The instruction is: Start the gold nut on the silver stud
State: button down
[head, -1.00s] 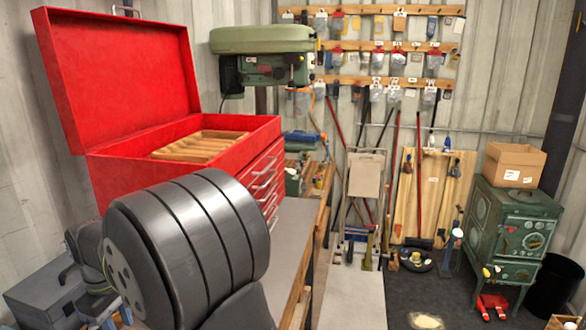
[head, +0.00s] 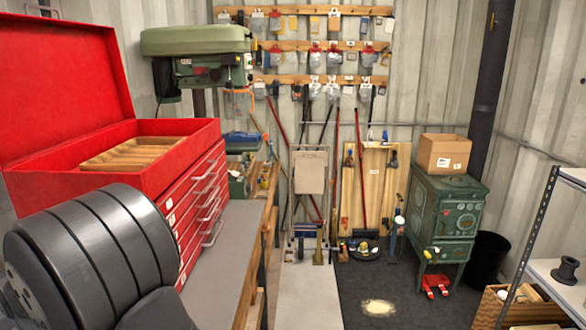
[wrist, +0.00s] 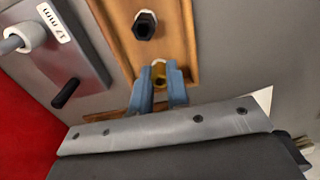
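In the wrist view my gripper (wrist: 159,84) points at a wooden tray (wrist: 184,32), its two blue fingers a small gap apart. The gold nut (wrist: 158,74) shows between the fingertips, one finger close on each side. I cannot tell whether they press on it or whether it still rests on the tray. A grey block (wrist: 84,62) with a label lies to the left, carrying a pale rod with a white collar (wrist: 17,39) and a black pin (wrist: 65,93). I cannot tell for sure which is the silver stud. The head view does not show my gripper or the nut.
A dark hex nut (wrist: 145,25) sits on the tray just beyond the gold one. In the head view, an open red tool chest (head: 150,155) stands beside a grey bench top (head: 225,250). A shelf rack (head: 560,270) stands at right; the aisle floor between is partly clear.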

jog(key=shift+r, duration=2.55)
jog(key=w+d+r, duration=0.1)
jog(key=w+d, duration=0.1)
jog(key=w, duration=0.1)
jog(key=w+d+r, duration=0.2)
jog(key=w+d, duration=0.1)
jog(key=w+d+r, duration=0.2)
jog(key=w, duration=0.1)
jog(key=shift+w+d+r, duration=0.2)
jog(key=shift+w+r, duration=0.05)
jog(key=shift+w, duration=0.1)
jog(key=shift+w+d, duration=0.15)
jog(key=shift+f, duration=2)
jog(key=shift+f, duration=1.2)
jog(key=m, duration=0.8)
jog(key=shift+m, duration=0.6)
